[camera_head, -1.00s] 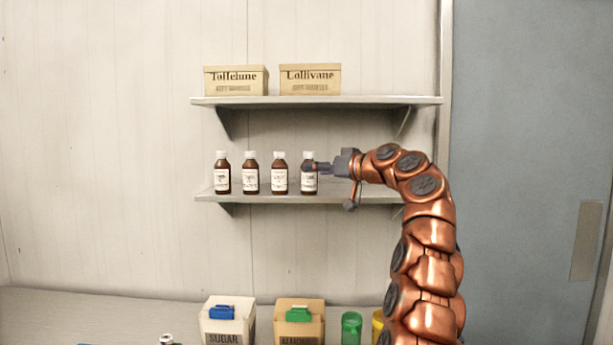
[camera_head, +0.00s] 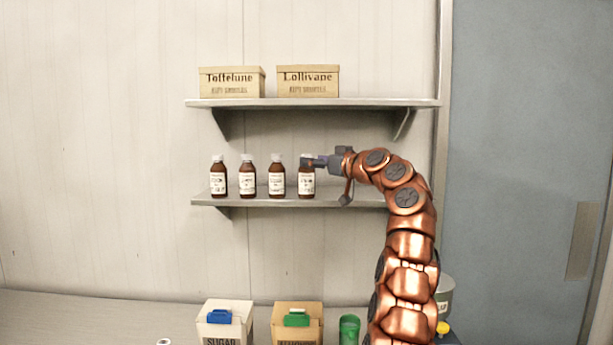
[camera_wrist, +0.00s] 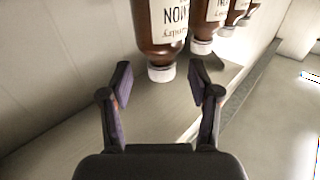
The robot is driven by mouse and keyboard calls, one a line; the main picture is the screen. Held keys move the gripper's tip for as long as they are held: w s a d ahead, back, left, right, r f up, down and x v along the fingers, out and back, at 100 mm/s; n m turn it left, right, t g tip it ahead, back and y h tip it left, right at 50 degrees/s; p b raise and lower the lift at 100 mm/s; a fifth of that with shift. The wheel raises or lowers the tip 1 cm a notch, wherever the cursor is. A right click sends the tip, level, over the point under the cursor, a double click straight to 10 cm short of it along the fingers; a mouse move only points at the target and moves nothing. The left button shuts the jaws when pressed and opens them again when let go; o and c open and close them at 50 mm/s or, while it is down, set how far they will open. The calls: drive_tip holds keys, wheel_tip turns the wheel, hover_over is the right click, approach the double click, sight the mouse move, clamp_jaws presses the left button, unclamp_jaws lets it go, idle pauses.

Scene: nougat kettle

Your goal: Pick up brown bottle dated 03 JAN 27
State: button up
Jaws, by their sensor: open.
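Several brown bottles with white caps and white labels stand upright in a row on the lower shelf (camera_head: 235,202): the leftmost (camera_head: 218,181), the second (camera_head: 247,181), the third (camera_head: 276,181) and the rightmost (camera_head: 306,184). The dates are too small to read in the head view. My gripper (camera_head: 308,161) is at the rightmost bottle's neck, coming from the right. In the wrist view the bottles appear upside down. The nearest bottle (camera_wrist: 158,30) has its cap between the open fingertips of my gripper (camera_wrist: 163,82), with gaps at both sides. Its label is cut off; no date shows.
The upper shelf (camera_head: 320,103) holds two boxes, Toffelune (camera_head: 232,83) and Lollivane (camera_head: 308,82). Below are a sugar bin (camera_head: 219,325), a second bin (camera_head: 297,325) and a green container (camera_head: 349,330). Other bottles stand close beyond the nearest one.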

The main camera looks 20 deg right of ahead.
drive_tip(key=shift+p+x, duration=1)
drive_tip(key=shift+x, duration=0.8)
drive_tip(key=shift+c, duration=0.4)
clamp_jaws()
